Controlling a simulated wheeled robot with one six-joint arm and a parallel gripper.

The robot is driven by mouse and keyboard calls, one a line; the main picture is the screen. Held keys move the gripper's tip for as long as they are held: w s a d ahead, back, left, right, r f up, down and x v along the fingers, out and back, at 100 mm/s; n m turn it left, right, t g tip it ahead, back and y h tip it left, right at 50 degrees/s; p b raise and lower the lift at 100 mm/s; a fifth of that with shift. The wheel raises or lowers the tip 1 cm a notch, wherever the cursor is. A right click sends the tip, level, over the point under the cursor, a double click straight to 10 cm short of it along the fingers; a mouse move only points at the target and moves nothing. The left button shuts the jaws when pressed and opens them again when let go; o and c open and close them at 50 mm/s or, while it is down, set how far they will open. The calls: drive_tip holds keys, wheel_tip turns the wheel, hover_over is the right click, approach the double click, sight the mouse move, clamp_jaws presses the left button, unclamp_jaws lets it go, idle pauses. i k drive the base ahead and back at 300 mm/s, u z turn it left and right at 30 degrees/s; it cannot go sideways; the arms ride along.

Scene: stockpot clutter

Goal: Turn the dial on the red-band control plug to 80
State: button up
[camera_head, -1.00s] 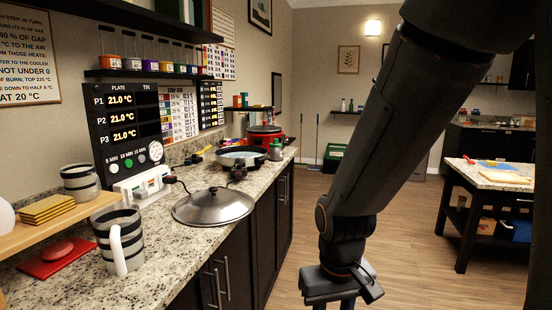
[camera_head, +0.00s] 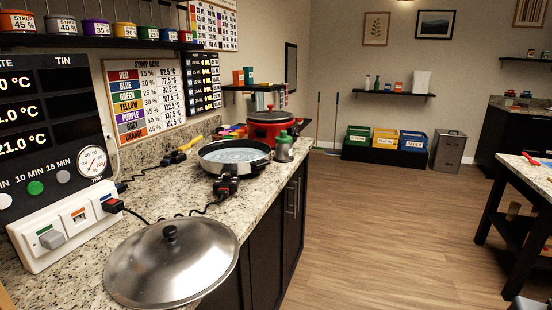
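A black control plug (camera_head: 226,186) sits at the near side of the electric pan (camera_head: 236,156) on the counter. It shows a small red spot, but its dial and any number on it are too small to read. A second black plug (camera_head: 113,205) with a red mark is at the right end of the white socket strip (camera_head: 60,232), with a black cord running from it. Which one has the red band is not certain. My gripper is not in view now.
A large metal lid (camera_head: 171,265) lies on the near counter (camera_head: 170,195). A red pot (camera_head: 272,128) and a green-topped bottle (camera_head: 284,147) stand beyond the pan. The wooden floor (camera_head: 390,230) right of the counter is clear. A table (camera_head: 535,172) stands at far right.

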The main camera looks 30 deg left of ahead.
sight(226, 177)
drive_tip(key=i, duration=1)
drive_tip(key=u, duration=1.2)
drive_tip(key=i, duration=0.9)
drive_tip(key=u, duration=1)
